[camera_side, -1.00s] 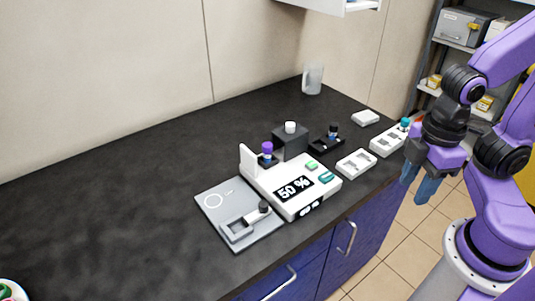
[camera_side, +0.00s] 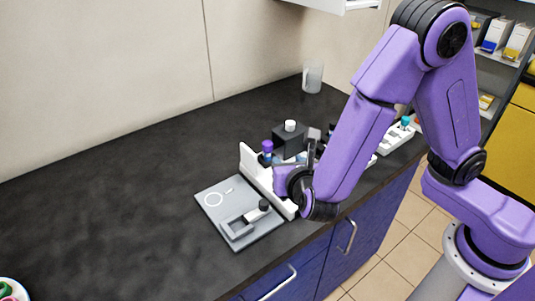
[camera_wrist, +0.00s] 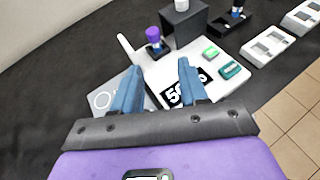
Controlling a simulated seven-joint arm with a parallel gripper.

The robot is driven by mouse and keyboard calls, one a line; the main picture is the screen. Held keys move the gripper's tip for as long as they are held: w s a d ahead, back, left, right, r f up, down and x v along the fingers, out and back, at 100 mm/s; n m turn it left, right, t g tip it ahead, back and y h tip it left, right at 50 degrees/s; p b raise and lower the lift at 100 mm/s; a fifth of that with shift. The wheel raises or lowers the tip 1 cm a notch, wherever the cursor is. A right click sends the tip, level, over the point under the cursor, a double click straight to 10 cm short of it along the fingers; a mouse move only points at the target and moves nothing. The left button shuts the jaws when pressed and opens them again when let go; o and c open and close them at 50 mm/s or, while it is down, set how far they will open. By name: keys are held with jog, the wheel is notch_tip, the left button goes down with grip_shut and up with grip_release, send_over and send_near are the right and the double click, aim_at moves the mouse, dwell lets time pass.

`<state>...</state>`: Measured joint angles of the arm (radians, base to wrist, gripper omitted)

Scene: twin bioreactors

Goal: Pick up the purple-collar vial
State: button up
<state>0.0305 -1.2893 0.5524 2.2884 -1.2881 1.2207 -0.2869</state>
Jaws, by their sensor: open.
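The purple-collar vial (camera_side: 267,147) stands upright at the back of the white device, near its upright white plate. It also shows in the wrist view (camera_wrist: 153,36), beyond my fingertips and roughly between them. My gripper (camera_wrist: 158,80) is open and empty, with its two blue fingers pointing toward the vial over the device's display. In the side view my gripper (camera_side: 300,160) is low over the white device, to the right of the vial, partly hidden by my own wrist. The vial's lower end is hidden in its holder.
A dark block with a white cap (camera_wrist: 184,22) stands just behind the vial to the right. The white device (camera_wrist: 215,80) has green buttons and a percent display. White racks (camera_side: 397,137) stand right.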

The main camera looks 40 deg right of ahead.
send_near(268, 144)
jog(key=shift+n+t, duration=0.3)
jog(key=shift+n, duration=0.1)
jog(key=x, duration=0.9)
jog(key=shift+s+f, duration=0.1)
jog(key=shift+f, duration=0.05)
grip_shut()
